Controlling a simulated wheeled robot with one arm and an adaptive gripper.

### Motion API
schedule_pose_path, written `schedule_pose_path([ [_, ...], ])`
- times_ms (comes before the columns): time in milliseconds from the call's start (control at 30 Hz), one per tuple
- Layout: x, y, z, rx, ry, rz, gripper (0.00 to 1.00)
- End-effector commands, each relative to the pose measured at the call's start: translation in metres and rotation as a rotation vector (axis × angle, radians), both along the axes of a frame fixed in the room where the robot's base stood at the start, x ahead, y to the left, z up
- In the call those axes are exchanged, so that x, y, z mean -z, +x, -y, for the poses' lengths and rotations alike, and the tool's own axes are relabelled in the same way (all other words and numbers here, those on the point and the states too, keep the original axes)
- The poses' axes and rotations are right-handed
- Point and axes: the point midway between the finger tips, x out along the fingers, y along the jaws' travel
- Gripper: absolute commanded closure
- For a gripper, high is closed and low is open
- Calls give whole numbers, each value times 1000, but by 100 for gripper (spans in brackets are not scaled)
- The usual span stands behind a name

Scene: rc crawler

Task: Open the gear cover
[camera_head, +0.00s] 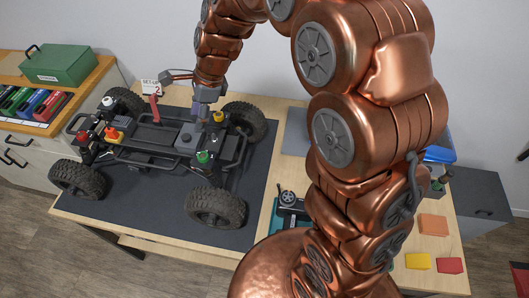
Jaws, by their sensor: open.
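The RC crawler chassis (150,146) stands on its black wheels on a dark mat (235,178). My gripper (200,114) is over the rear right part of the chassis, pointing down. It is open, but its fingertips are small and partly hidden against the car. A grey boxy part (187,138) with a dark round spot sits on the chassis just below my gripper; it may be the gear cover. It looks closed, though the view is too small to be sure. I cannot tell whether my fingers touch it.
Shock towers with red, orange, green and yellow caps stick up around the chassis. A "SET-UP 2" card (151,87) stands behind the car. A green toolbox (59,64) is at left. My arm hides much of the bench's right side, with coloured blocks (433,225) there.

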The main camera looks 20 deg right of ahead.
Motion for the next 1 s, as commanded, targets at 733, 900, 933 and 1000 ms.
schedule_pose_path([
  [733, -27, -96, 49, -521, -111, 108, 47],
  [900, -30, -119, 61, -639, -132, 121, 47],
  [933, -30, -123, 63, -660, -136, 124, 47],
  [1000, -32, -131, 67, -707, -143, 132, 47],
])
